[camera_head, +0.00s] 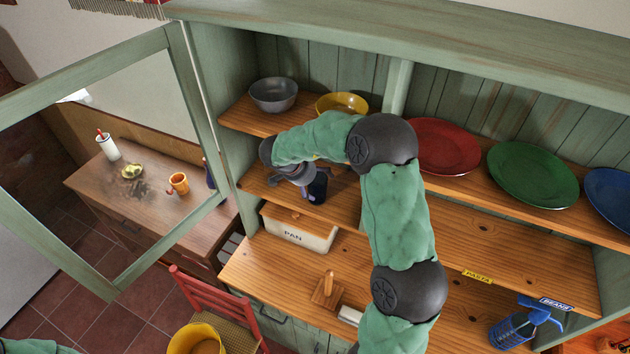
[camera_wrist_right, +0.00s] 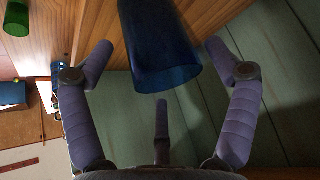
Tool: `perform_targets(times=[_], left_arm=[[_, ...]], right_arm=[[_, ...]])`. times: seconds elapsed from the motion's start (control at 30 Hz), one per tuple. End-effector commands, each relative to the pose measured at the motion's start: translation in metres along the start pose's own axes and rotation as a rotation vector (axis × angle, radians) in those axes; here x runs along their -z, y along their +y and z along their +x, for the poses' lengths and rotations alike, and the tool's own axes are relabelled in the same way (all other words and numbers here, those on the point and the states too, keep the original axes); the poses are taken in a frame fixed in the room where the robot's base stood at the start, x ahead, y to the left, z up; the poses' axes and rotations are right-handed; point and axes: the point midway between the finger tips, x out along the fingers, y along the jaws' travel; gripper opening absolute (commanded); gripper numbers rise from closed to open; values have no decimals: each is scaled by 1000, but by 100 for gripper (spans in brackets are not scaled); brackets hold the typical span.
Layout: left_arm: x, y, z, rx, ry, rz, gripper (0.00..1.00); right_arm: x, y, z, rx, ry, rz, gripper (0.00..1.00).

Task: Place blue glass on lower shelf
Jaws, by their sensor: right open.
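The blue glass (camera_head: 317,188) is at the left part of the lower shelf (camera_head: 480,225), below the two bowls. It looks upright; its base is too small to tell exact contact. In the right wrist view the glass (camera_wrist_right: 160,45) lies between the spread fingers, with its rim toward the camera. My right gripper (camera_head: 303,177) is open around the glass, with gaps visible beside both fingers. Its fingers also show in the wrist view (camera_wrist_right: 160,60). My right arm hides the middle of the shelves. My left gripper is out of view.
The upper shelf holds a grey bowl (camera_head: 274,94), a yellow bowl (camera_head: 342,103), and red (camera_head: 445,146), green (camera_head: 533,175) and blue (camera_head: 610,195) plates. A white PAN box (camera_head: 298,232) stands below. An open cabinet door (camera_head: 190,100) is at left. The lower shelf's right part looks bare.

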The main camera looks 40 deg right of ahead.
Motion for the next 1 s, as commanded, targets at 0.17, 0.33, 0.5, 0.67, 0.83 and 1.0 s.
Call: perform_targets(times=[0.17,0.33,0.5,0.67,0.83,1.0], left_arm=[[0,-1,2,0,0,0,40],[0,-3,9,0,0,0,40],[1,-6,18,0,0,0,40],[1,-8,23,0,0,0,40],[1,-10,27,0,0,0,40],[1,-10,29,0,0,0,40]], right_arm=[[1,0,-5,2,0,1,88],[-14,0,-21,3,-1,-4,88],[-44,-1,-40,4,-1,-5,88],[-71,0,-58,3,0,-4,88],[-90,0,-71,1,0,-2,88],[-99,0,-77,1,0,-1,88]])
